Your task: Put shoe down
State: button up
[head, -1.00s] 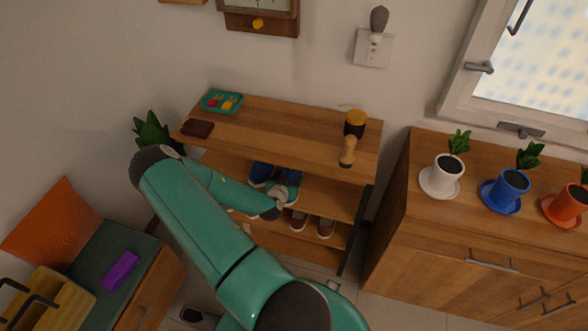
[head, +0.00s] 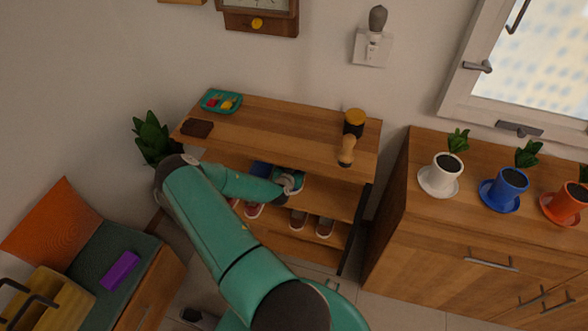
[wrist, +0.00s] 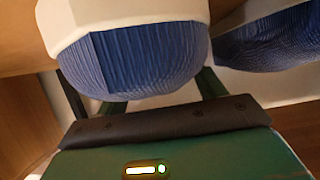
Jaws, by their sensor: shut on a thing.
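A blue ribbed shoe (wrist: 140,60) with a white sole fills the upper left of the wrist view. My gripper (wrist: 162,96) is shut on it, one green finger to each side. A second blue shoe (wrist: 270,42) is just to its right there. In the head view my gripper (head: 290,183) is at the upper shelf (head: 328,198) of the wooden rack. The second blue shoe (head: 260,170) shows to its left, partly behind my arm. My gripper mostly hides the held shoe in this view. I cannot tell whether its sole touches the shelf.
The rack's top board (head: 285,128) hangs over the shelf and carries a brush (head: 347,150), a teal tray (head: 221,101) and a brown item (head: 197,127). Red shoes (head: 254,210) and brownish shoes (head: 298,219) stand lower down. The upper shelf looks free to the right.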

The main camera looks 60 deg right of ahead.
jog(key=shift+f, duration=0.1)
jog(key=o, duration=1.1)
jog(key=shift+o, duration=0.2)
jog(key=v, duration=1.2)
jog(key=shift+a, duration=0.1)
